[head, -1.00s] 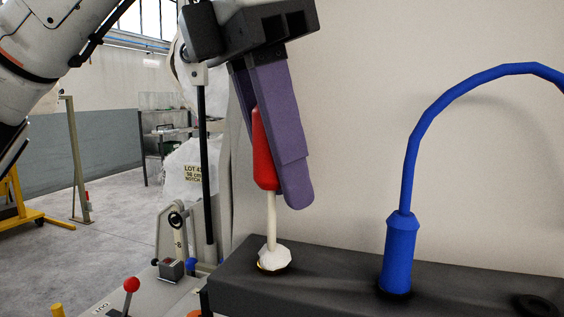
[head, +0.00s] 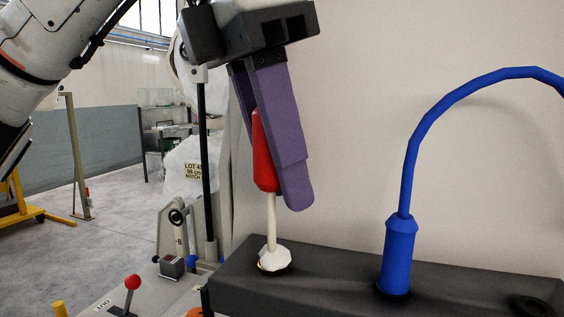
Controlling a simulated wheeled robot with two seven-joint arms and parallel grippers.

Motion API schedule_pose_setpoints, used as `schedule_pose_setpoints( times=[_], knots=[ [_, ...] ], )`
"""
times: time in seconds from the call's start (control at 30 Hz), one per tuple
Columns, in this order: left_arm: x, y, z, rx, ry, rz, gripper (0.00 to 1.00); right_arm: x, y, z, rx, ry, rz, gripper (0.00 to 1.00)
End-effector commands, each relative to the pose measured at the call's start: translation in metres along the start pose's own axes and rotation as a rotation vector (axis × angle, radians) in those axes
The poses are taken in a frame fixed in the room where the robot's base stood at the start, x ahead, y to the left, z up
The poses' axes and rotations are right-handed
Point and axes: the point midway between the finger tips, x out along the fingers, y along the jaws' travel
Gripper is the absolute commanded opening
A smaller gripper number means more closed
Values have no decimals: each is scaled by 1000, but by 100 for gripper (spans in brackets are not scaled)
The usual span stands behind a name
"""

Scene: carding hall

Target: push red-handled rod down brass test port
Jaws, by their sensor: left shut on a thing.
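My left gripper (head: 275,145) reaches in from the upper left with its purple fingers pointing down. It is shut on the red handle (head: 264,160) of the rod, which stands nearly upright. The rod's pale shaft (head: 271,215) runs down from the handle to a white faceted piece (head: 275,257) on the dark bench block (head: 330,279). A thin brass-coloured edge shows under the white piece; the rest of the brass port is hidden. I cannot tell how deep the shaft goes. My right gripper is not in view.
A blue curved hose with a thick blue end (head: 398,258) stands on the dark block to the right. A red-knobbed lever (head: 132,283) is at the lower left. A labelled white sack (head: 190,168) and a shelf stand behind. Floor shows at the left.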

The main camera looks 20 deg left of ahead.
Motion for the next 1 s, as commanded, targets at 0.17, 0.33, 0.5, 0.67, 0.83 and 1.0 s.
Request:
schedule_pose_setpoints(
  times=[0.17, 0.33, 0.5, 0.67, 0.83, 1.0],
  knots=[
    [1, 0, 0, -1, 0, 0, 1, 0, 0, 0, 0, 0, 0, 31],
    [4, 0, -1, -1, 0, 0, 1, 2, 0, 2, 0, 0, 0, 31],
    [8, 0, -2, -1, 0, -1, 1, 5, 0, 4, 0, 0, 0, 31],
    [12, 0, -3, -1, 0, -1, 1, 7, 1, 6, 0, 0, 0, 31],
    [16, 0, -4, -1, 0, -1, 1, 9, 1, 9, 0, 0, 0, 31],
    [20, 0, -6, -1, 0, -1, 1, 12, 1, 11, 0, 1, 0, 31]
  ],
)
